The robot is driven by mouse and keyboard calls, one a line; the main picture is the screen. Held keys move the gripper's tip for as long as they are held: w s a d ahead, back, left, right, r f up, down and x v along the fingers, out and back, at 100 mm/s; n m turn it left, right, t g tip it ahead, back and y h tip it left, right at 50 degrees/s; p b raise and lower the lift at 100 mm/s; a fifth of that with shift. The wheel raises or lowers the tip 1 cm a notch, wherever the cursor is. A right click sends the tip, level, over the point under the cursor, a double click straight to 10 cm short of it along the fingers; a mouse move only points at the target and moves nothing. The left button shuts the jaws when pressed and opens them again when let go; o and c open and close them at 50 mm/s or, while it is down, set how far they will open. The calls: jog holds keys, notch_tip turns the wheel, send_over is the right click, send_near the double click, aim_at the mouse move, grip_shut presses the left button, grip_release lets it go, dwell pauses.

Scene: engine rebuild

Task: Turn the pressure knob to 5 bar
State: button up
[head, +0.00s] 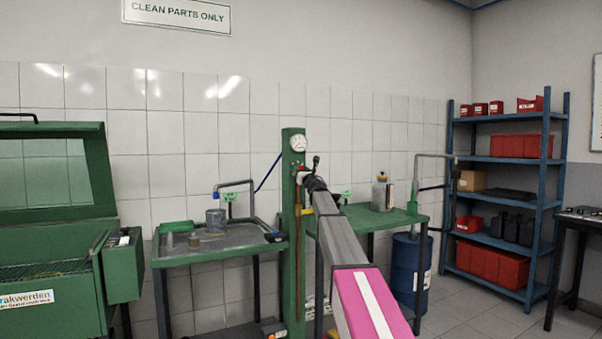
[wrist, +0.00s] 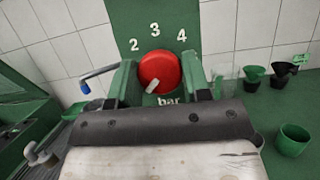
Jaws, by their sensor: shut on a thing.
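The red pressure knob (wrist: 159,72) is in the wrist view, on a green panel with white figures 2, 3 and 4 above it and the word "bar" below. A small white mark (wrist: 152,86) shows on the knob's lower left part. My gripper (wrist: 161,75) is shut on the knob, with one finger at its left side and one at its right. In the head view my gripper (head: 309,179) is at the green post (head: 293,240), just below the round white gauge (head: 298,144). The gauge needle is too small to read. No figure 5 can be made out.
A green wash bench (head: 220,262) stands left of the post and a green table (head: 415,217) right of it. In the wrist view, green and black cups (wrist: 293,140) are at the right.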

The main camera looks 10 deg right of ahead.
jog(key=shift+m, duration=0.3)
jog(key=shift+a+m+h, duration=0.1)
jog(key=shift+m+h, duration=1)
jog(key=shift+m, duration=0.95)
jog(key=shift+d+m+h, duration=0.1)
jog(key=shift+m+h, duration=1)
jog(key=shift+m, duration=0.9)
jog(key=shift+a+m+h, duration=0.1)
jog(key=shift+m+h, duration=1)
jog(key=shift+m, duration=0.95)
jog(key=shift+r+m+g+h, duration=0.1)
jog(key=shift+m+g+h, duration=0.35)
jog(key=shift+m, duration=1.05)
jog(key=m+g+y, duration=0.2)
jog(key=m+y, duration=0.1)
jog(key=m, duration=0.5)
jog(key=m+g+y, duration=0.2)
jog(key=m+g, duration=0.1)
jog(key=m, duration=0.6)
jog(key=m+g+y, duration=0.3)
jog(key=m, duration=0.6)
jog(key=shift+d+r+y, duration=0.1)
jog(key=shift+d+y, duration=0.1)
jog(key=shift+y, duration=0.15)
